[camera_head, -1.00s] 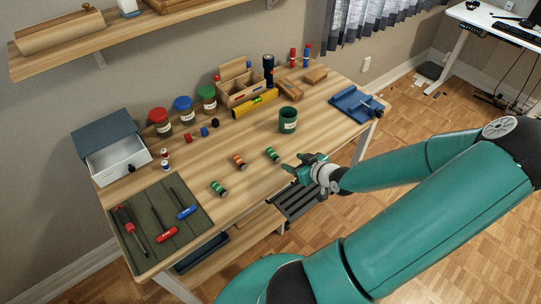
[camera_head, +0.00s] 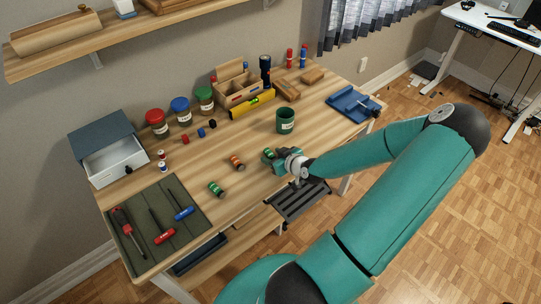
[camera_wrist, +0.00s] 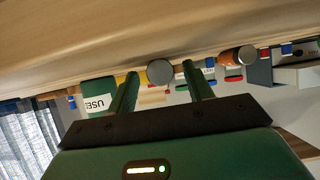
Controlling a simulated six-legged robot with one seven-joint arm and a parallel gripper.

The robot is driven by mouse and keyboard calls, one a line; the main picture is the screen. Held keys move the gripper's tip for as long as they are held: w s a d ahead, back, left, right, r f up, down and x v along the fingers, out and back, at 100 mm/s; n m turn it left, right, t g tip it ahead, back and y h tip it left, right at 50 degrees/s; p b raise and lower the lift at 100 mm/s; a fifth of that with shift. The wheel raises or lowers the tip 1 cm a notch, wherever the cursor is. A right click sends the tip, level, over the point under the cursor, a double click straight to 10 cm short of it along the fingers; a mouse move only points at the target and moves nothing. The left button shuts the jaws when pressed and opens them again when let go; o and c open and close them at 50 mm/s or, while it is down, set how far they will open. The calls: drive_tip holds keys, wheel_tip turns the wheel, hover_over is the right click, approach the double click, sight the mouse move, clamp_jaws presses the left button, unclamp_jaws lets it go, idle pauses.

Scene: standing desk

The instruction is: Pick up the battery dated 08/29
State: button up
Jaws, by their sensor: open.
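Three batteries lie on the wooden desk: a green one (camera_head: 216,189) at the left, an orange one (camera_head: 236,163) in the middle and a green one (camera_head: 268,154) at the right. No date on them is readable. My gripper (camera_head: 274,157) is open at the right green battery and partly hides it. In the wrist view, which is upside down, that battery shows its round grey end (camera_wrist: 159,72) between the spread fingertips of my gripper (camera_wrist: 158,68). The orange battery (camera_wrist: 238,57) lies outside the fingers there.
A green cup (camera_head: 285,127) stands behind my gripper; its label reads "USE" in the wrist view (camera_wrist: 97,104). A green mat (camera_head: 183,226) with screwdrivers lies left. A grey drawer box (camera_head: 116,160), lidded jars and a wooden organizer (camera_head: 238,94) line the back. A blue tool (camera_head: 352,103) sits right.

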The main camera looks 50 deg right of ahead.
clamp_jaws()
drive_tip(key=shift+r, duration=0.25)
